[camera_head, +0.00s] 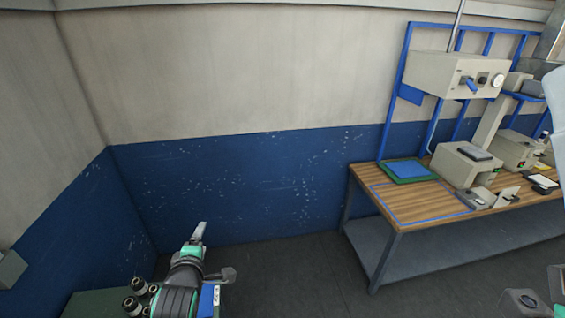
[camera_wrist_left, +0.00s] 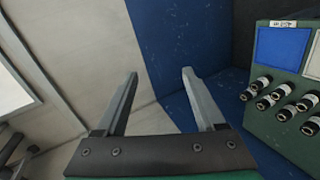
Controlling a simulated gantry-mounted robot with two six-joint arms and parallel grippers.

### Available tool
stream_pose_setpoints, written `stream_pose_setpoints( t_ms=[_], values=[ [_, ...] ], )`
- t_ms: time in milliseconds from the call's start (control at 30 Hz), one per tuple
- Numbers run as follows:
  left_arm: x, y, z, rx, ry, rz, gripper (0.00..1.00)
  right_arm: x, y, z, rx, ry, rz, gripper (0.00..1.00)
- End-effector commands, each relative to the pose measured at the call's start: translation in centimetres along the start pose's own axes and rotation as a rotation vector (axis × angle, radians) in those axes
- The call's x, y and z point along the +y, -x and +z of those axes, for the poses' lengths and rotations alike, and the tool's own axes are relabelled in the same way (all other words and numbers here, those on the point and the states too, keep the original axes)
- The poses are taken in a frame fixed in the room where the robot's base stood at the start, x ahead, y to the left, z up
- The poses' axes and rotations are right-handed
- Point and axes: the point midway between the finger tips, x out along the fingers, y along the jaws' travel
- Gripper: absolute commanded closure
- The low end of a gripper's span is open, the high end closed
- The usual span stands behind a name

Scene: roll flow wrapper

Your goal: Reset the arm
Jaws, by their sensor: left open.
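My left gripper (camera_head: 199,234) is at the lower left of the head view, pointing up toward the blue lower wall. In the left wrist view its two grey fingers (camera_wrist_left: 160,82) stand wide apart with nothing between them. Beyond them are the pale wall and the blue wall band. The gripper is open, empty and well away from the wooden workbench (camera_head: 420,203). My right gripper does not show clearly in either view.
A green case (camera_wrist_left: 278,132) with several dark cylinders (camera_wrist_left: 287,106) and a blue panel (camera_wrist_left: 283,48) is at the right of the wrist view. The bench holds beige machine boxes (camera_head: 462,164) and a green-edged blue mat (camera_head: 407,170). The floor (camera_head: 290,275) before it is clear.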

Motion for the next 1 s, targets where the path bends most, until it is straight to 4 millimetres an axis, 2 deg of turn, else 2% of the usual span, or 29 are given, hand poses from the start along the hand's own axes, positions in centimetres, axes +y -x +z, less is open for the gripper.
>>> stream_pose_setpoints(
  t_ms=[33, 100, 167, 200, 267, 300, 367, 433, 467, 500, 600, 667, 800, 1000],
  values=[
    [4.4, 1.8, -0.2, -0.009, -0.032, 0.104, 0.29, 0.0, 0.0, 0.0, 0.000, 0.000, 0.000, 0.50],
    [9.9, 4.9, -0.5, -0.012, -0.094, 0.244, 0.29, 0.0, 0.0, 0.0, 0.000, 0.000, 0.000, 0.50],
    [14.2, 8.0, -0.9, -0.004, -0.155, 0.365, 0.29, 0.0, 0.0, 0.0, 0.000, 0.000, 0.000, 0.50],
    [16.9, 10.4, -1.1, 0.008, -0.200, 0.447, 0.29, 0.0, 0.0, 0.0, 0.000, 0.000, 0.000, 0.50],
    [20.5, 14.3, -1.7, 0.037, -0.272, 0.570, 0.29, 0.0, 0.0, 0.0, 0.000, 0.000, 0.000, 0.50],
    [22.6, 17.2, -2.1, 0.065, -0.323, 0.652, 0.29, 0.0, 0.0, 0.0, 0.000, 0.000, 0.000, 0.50],
    [25.4, 21.8, -2.7, 0.121, -0.406, 0.774, 0.29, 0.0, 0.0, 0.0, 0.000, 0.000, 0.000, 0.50],
    [27.7, 27.5, -3.5, 0.213, -0.515, 0.913, 0.29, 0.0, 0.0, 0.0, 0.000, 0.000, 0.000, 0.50],
    [28.4, 30.0, -3.9, 0.262, -0.566, 0.970, 0.29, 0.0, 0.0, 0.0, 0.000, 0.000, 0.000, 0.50],
    [29.1, 33.4, -4.3, 0.338, -0.637, 1.040, 0.29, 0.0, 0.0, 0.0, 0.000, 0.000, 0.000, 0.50],
    [29.4, 40.1, -5.0, 0.558, -0.847, 1.156, 0.29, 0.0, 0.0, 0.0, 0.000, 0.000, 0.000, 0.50],
    [29.4, 41.3, -5.0, 0.657, -0.962, 1.158, 0.29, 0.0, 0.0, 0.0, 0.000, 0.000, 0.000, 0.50],
    [29.4, 41.1, -4.9, 0.776, -1.132, 1.109, 0.29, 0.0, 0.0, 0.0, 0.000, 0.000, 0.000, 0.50],
    [29.4, 41.0, -4.9, 0.800, -1.164, 1.097, 0.29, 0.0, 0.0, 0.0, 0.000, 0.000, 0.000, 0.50]
  ],
)
